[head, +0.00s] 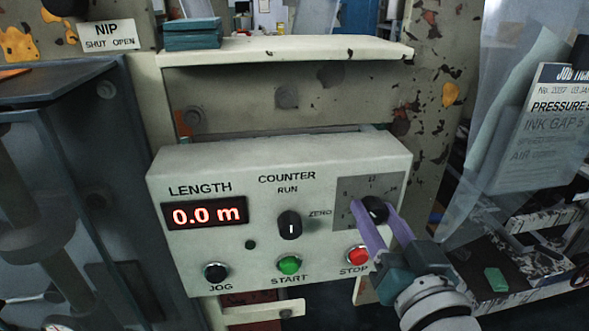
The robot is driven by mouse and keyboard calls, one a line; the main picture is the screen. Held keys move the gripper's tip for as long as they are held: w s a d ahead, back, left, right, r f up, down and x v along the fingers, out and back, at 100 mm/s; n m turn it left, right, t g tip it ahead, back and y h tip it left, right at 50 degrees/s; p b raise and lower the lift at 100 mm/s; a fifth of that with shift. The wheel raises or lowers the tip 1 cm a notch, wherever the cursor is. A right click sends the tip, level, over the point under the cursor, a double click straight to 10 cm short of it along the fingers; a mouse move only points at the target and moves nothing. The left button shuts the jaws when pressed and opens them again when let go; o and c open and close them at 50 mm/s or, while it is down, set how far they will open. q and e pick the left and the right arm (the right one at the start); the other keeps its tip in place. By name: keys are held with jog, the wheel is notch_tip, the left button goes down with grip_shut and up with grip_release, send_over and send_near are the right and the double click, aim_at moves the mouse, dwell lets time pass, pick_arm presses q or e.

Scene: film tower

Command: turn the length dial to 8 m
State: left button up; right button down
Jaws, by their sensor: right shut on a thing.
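The length dial (375,209) is a black knob on a grey scale plate (347,218) at the right of the white control box (300,165). The marks 8 and 12 show on the plate; its lower right is hidden behind my gripper. My right gripper (377,212), with purple fingers, comes from the lower right and is shut on the dial knob. I cannot tell which mark the knob points to. The length display (205,214) reads 0.0 m in red. My left gripper is not in view.
The counter knob (290,225) is left of the dial. Below are the black jog button (215,272), green start button (289,265) and red stop button (358,255), close under my fingers. A shelf ledge (300,48) juts out above the box.

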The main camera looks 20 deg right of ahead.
jog(key=shift+n, duration=1.5)
jog(key=shift+c, duration=1.8)
grip_release()
jog(key=v, duration=1)
